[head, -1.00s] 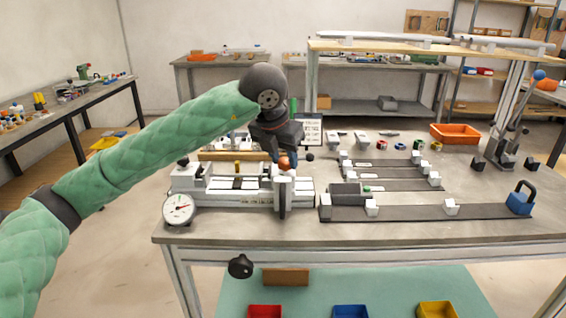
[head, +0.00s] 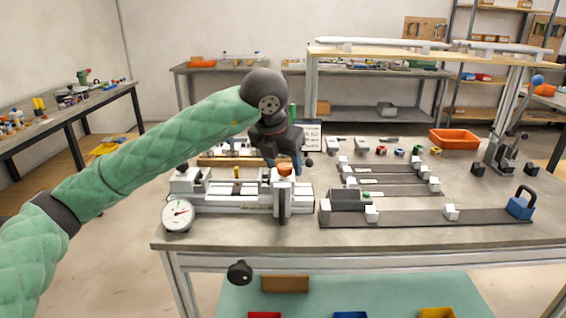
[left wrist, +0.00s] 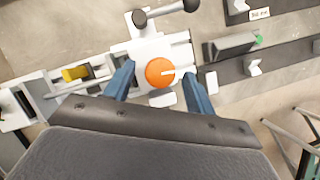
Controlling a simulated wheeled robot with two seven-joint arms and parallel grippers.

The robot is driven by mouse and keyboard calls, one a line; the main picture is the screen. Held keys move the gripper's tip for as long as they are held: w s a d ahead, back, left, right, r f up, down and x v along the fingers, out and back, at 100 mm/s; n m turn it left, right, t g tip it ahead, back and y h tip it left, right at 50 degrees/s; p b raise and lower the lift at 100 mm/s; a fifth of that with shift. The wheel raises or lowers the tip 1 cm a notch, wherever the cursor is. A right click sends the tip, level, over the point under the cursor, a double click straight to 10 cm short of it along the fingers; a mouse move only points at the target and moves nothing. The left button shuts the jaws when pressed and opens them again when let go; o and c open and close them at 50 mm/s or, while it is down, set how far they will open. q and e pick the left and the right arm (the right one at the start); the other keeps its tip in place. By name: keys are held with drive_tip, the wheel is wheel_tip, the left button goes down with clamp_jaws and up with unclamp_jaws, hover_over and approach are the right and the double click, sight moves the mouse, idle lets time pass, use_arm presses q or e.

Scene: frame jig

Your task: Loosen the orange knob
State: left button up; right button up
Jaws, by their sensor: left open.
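The orange knob (head: 285,169) sits on top of the white jig (head: 222,190) near its right end. In the left wrist view the knob (left wrist: 160,72) is round, with a pale line running from its middle toward the right. My left gripper (head: 283,160) is just above and behind the knob in the head view. In the left wrist view its two blue fingers (left wrist: 158,84) stand open, one on each side of the knob, with gaps between. I cannot tell whether the fingertips are down at knob height. My right gripper is not in view.
A dial gauge (head: 178,214) stands at the jig's front left, and a dark handwheel (head: 282,202) is below the knob. Dark rails with white blocks (head: 425,215) lie to the right. An orange bin (head: 455,139) stands at the back right. The table's front right is clear.

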use_arm(q)
drive_tip(key=v, duration=0.7)
drive_tip(key=shift+s+r, duration=0.15)
drive_tip(key=shift+r, duration=0.2)
drive_tip(key=shift+a, duration=0.1)
